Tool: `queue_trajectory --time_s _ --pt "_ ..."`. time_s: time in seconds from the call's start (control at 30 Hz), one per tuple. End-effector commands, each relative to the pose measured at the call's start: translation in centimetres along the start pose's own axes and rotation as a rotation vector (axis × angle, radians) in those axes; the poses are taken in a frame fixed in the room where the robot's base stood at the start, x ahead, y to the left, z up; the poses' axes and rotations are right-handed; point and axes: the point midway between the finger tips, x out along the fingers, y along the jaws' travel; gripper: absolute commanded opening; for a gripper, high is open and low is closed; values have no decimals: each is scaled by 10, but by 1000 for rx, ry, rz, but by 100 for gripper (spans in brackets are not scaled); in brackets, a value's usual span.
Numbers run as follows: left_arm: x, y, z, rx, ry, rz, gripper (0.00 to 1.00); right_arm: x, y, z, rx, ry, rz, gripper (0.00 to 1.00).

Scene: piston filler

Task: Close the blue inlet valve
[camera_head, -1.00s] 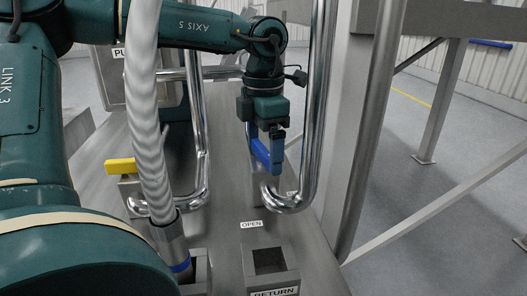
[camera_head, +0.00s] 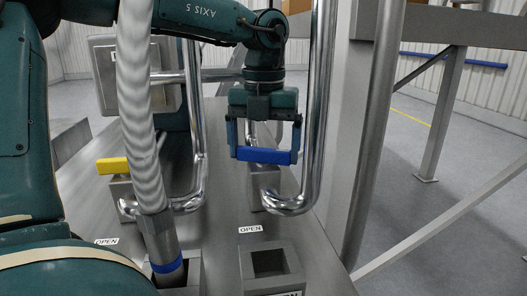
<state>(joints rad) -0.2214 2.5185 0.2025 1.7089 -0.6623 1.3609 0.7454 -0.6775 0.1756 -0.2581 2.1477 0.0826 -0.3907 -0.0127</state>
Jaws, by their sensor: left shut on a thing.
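The blue inlet valve handle (camera_head: 265,156) is a blue bar beside the lower bend of a steel pipe, and it lies crosswise in the picture. My left gripper (camera_head: 265,152) reaches down from above with one finger at each end of the bar, and it is shut on the handle. The valve body behind and below the bar is partly hidden. An OPEN label (camera_head: 250,229) is on the steel surface in front of the valve. My right gripper is not in view.
A yellow handle (camera_head: 112,166) sits to the left by another bent pipe. A pale ribbed hose (camera_head: 140,110) with a blue ring runs down into a square socket. An empty square socket (camera_head: 269,263) is in front. A vertical steel pipe (camera_head: 319,110) stands close right of the gripper.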

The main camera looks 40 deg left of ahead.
Motion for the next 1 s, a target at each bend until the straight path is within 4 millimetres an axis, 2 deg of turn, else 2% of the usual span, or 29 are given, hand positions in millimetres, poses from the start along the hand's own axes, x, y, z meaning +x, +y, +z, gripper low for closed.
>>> queue_trajectory --time_s 0.2,0.5,1.0 --pt "-1 0 1 -180 -5 1 68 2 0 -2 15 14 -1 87" --pt "-1 0 1 -348 -4 0 68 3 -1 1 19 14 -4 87" --pt "-1 0 1 -420 -4 0 68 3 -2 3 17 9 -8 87"
